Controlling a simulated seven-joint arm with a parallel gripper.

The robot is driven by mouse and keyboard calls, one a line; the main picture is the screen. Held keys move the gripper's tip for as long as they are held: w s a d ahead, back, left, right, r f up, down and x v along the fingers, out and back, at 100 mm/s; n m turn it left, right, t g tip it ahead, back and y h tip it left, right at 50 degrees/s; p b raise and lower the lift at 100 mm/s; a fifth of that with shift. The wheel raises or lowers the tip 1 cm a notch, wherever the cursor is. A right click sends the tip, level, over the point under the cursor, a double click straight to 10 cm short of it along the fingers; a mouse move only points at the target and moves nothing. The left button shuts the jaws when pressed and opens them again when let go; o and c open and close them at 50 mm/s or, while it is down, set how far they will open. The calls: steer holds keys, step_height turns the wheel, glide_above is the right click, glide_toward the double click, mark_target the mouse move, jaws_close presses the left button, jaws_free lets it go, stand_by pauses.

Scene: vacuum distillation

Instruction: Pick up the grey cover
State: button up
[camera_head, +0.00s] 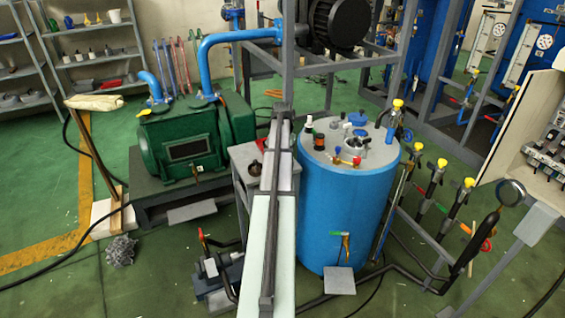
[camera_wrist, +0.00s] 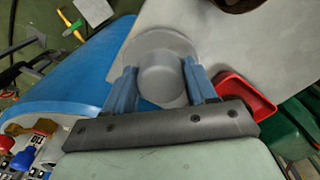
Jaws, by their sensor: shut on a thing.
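The grey cover (camera_wrist: 162,72) shows in the wrist view as a round disc with a raised round knob in its middle. My gripper (camera_wrist: 161,80) has its two blue fingers on either side of the knob and is shut on it. The cover is over or near the pale grey top below; I cannot tell whether it touches that top. In the head view, my pale arm runs up the middle of the picture, and I cannot make out the cover or the fingers there.
A blue tank (camera_head: 342,215) with bottles and valves on its grey lid stands just right of my arm. A small grey stand (camera_head: 243,158) is behind the arm, and a green pump (camera_head: 180,145) is to the left. A red tray (camera_wrist: 245,92) lies right of the cover.

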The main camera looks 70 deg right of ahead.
steer(key=c, duration=0.4)
steer(key=shift+r, duration=0.15)
step_height(320, 180, up, 9)
steer(key=shift+f, duration=0.1)
steer(key=s+d+r, duration=0.1)
steer(key=s+d, duration=0.5)
steer(key=s, duration=0.2)
steer(key=s+d, duration=0.6)
steer(key=s, duration=0.3)
steer(key=s+d+r, duration=0.1)
steer(key=s+d, duration=0.5)
steer(key=s, duration=0.3)
steer(key=shift+r, duration=0.35)
steer(key=shift+f, duration=0.15)
